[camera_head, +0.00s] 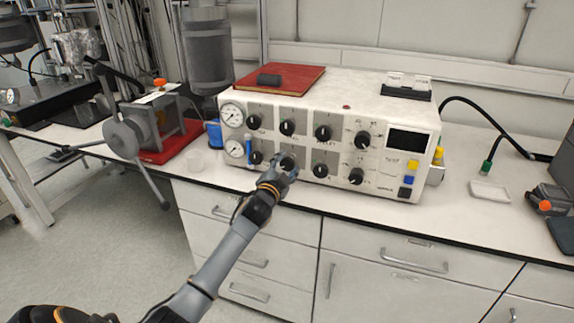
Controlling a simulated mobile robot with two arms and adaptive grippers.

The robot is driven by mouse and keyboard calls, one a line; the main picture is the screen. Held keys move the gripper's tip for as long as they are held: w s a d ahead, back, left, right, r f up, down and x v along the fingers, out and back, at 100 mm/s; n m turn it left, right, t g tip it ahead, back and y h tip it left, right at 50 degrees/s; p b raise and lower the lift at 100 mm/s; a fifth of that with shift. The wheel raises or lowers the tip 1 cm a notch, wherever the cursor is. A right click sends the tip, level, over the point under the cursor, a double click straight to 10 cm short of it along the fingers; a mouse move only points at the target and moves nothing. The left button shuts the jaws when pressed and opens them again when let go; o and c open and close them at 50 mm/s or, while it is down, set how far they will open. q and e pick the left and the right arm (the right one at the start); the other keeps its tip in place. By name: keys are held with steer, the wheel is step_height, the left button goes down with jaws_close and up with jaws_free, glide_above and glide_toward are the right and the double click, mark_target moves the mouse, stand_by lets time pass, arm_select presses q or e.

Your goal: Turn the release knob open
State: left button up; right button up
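A white control box (345,95) stands on the bench with two rows of black knobs on its front. The labels are too small to read, so I cannot tell which one is the release knob. My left gripper (284,172) is at the second lower knob from the left (287,162) and partly hides it. I cannot tell whether the fingers touch the knob or how far they are apart. The other lower knobs, such as the third (320,170) and the one at the right end (356,176), are clear of the gripper. My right gripper is not in view.
Two round gauges (232,115) sit at the box's left end, and a dark display (408,141) at its right. A red book (280,78) lies on top. Left of the box are a blue mug (214,134) and a reactor with handles (125,135). Bench (450,215) is free at front right.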

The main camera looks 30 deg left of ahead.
arm_select(q)
steer(key=shift+o, duration=0.4)
steer(key=v, duration=1.2)
